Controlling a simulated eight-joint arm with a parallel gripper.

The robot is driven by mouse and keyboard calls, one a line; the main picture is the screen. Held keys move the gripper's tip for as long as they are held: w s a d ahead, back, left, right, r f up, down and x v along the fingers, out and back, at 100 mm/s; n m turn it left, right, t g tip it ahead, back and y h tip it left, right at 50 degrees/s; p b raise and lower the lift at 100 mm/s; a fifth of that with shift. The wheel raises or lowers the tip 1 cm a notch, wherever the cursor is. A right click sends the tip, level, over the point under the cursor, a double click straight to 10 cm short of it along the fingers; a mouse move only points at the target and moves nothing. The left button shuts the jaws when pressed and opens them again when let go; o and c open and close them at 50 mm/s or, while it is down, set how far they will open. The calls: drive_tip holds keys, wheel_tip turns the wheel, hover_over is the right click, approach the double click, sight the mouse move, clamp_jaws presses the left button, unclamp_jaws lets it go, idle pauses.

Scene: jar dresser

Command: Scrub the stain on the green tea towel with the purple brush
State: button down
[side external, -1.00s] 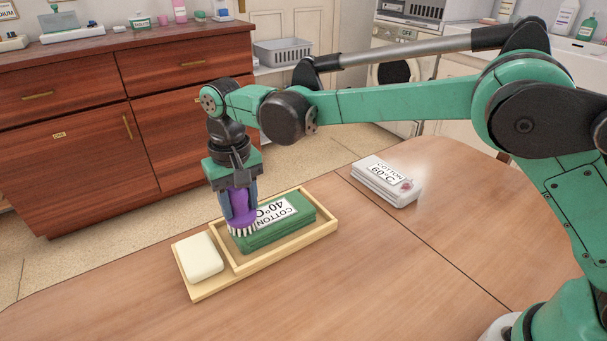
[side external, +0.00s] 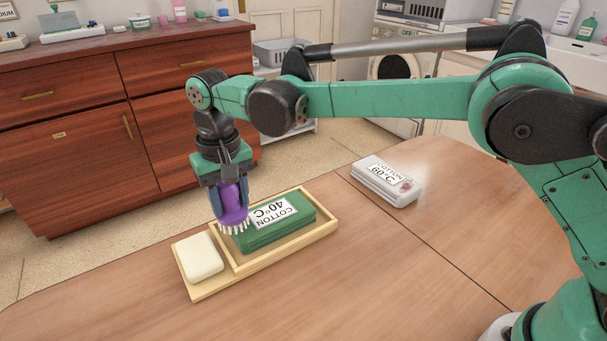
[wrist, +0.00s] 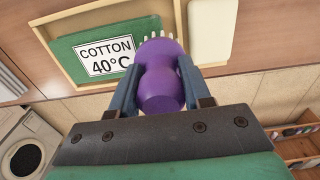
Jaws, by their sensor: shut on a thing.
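The green tea towel (side external: 288,229) lies folded in a wooden tray (side external: 326,226), with a white label reading COTTON 40°C on top. It also shows in the wrist view (wrist: 66,52). My gripper (side external: 229,205) is shut on the purple brush (side external: 234,194), which shows between the fingers in the wrist view (wrist: 160,80). The white bristles point down, just above the towel's left end near the soap. I cannot tell surely whether they touch. No stain is visible on the green towel.
A cream soap bar (side external: 201,257) sits in the tray's left compartment. A white folded towel (side external: 386,181) labelled 60°C, with a reddish stain, lies at the right. The front table (side external: 300,310) is clear. A wooden dresser (side external: 70,130) stands behind.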

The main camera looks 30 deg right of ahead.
drive_tip(key=shift+r, duration=3.4)
